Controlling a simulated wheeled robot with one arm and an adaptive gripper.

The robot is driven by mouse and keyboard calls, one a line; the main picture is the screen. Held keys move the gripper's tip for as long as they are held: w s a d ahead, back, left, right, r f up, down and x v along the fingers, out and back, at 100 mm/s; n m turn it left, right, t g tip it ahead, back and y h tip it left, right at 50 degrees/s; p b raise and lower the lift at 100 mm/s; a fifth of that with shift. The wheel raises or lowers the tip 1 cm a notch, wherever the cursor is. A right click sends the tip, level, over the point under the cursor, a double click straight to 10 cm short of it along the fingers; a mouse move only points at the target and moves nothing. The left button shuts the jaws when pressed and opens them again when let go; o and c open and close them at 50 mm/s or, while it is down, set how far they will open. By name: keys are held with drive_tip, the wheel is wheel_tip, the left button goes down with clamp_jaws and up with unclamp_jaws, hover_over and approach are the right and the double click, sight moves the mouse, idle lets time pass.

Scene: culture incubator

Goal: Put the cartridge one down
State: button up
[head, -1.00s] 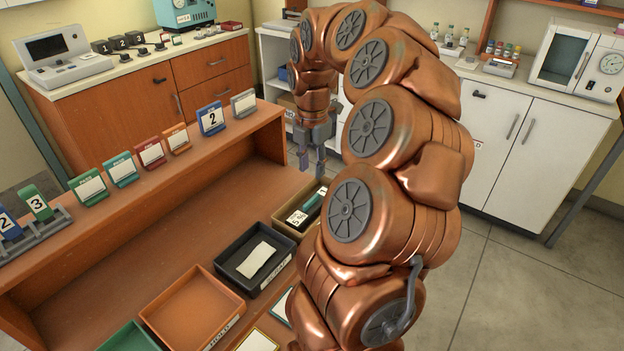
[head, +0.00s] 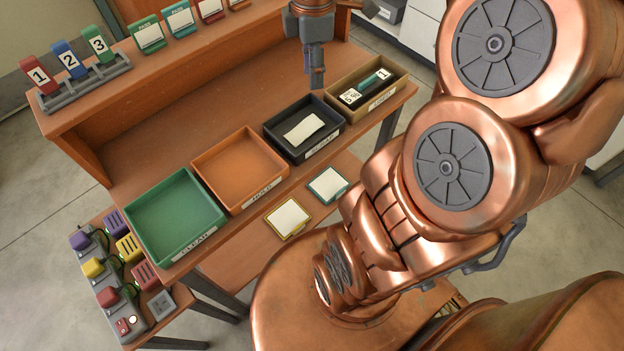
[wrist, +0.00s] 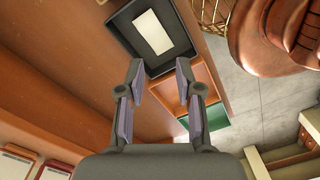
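A red cartridge marked 1 (head: 40,77) stands upright at the left end of a grey rack (head: 88,88) on the upper shelf, in the head view. A blue cartridge marked 2 (head: 70,60) and a green one marked 3 (head: 98,46) stand beside it. My gripper (head: 316,78) points down over the desk, behind the black tray and far right of the rack. In the wrist view my gripper (wrist: 160,85) has its fingers apart with nothing between them. The rack is not in the wrist view.
A green tray (head: 207,184), an orange tray (head: 277,165), a black tray (head: 338,113) with a white card and a tan tray (head: 402,85) with small items line the desk front. Coloured cards (head: 148,35) stand on the shelf. A stand with coloured blocks (head: 128,247) is at lower left.

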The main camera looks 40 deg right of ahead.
drive_tip(key=s+a+f+m, duration=0.3)
drive_tip(key=s+a+m, duration=0.3)
drive_tip(key=s, duration=0.2)
drive_tip(key=s+a+f+m+g, duration=0.1)
drive_tip(key=s+a+f+m, duration=0.2)
drive_tip(key=s+a+m, duration=0.4)
drive_tip(key=shift+s+f, duration=0.35)
drive_tip(key=shift+s, duration=0.45)
wheel_tip(320, 180, up, 9)
drive_tip(key=p, duration=0.9)
drive_tip(key=shift+r, duration=0.15)
